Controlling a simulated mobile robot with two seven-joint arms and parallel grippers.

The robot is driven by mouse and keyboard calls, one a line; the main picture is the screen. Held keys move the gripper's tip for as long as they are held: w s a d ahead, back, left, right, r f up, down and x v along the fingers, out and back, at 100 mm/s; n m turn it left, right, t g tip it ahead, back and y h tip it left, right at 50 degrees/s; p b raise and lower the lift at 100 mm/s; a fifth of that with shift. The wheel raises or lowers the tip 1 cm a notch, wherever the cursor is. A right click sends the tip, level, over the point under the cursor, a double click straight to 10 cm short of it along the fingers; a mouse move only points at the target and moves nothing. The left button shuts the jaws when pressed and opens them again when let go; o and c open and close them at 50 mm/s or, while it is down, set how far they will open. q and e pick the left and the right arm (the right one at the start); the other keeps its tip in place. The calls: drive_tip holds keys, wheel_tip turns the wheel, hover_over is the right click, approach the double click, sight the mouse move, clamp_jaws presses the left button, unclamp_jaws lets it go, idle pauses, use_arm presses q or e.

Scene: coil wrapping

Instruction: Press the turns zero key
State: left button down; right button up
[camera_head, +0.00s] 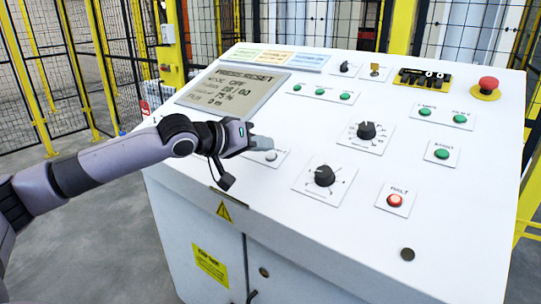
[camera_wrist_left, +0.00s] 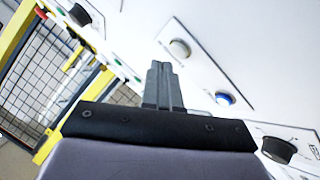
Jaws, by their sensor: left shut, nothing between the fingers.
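My left gripper (camera_head: 264,143) is shut and empty, held over the front left part of the white control panel, by a small key plate (camera_head: 283,153). A pale round key (camera_head: 271,156) shows on that plate just below the fingertips; the rest of the plate is hidden by the gripper. In the left wrist view, the shut fingers (camera_wrist_left: 160,68) point at the panel, with a pale key (camera_wrist_left: 179,48) and a blue-lit key (camera_wrist_left: 225,99) to their right. The key labels are too small to read, so I cannot tell which is turns zero. Contact is not visible.
The display (camera_head: 232,88) reads "PRESS RESET". Two black knobs (camera_head: 325,176) (camera_head: 366,131), a red-lit fault button (camera_head: 394,200), several green buttons (camera_head: 442,154) and a red emergency stop (camera_head: 488,85) stand on the panel. Yellow-framed fencing (camera_head: 95,70) is behind.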

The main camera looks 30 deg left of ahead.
use_arm(q)
drive_tip(key=shift+f, duration=0.15)
drive_tip(key=shift+w+f, duration=0.2)
drive_tip(key=shift+f, duration=0.05)
drive_tip(key=shift+w+f, duration=0.15)
drive_tip(key=shift+f, duration=0.25)
idle(1.0)
drive_tip(key=shift+s+r+p, duration=0.35)
drive_tip(key=shift+r+p, duration=0.4)
drive_tip(key=shift+p, duration=0.1)
drive_tip(key=shift+r, duration=0.1)
drive_tip(key=shift+s+r+p, duration=0.25)
drive_tip(key=shift+r+p, duration=0.35)
drive_tip(key=shift+p, duration=0.05)
drive_tip(key=r, duration=0.1)
drive_tip(key=s+r+p, duration=0.1)
drive_tip(key=r+p, duration=0.1)
drive_tip(key=shift+s, duration=0.25)
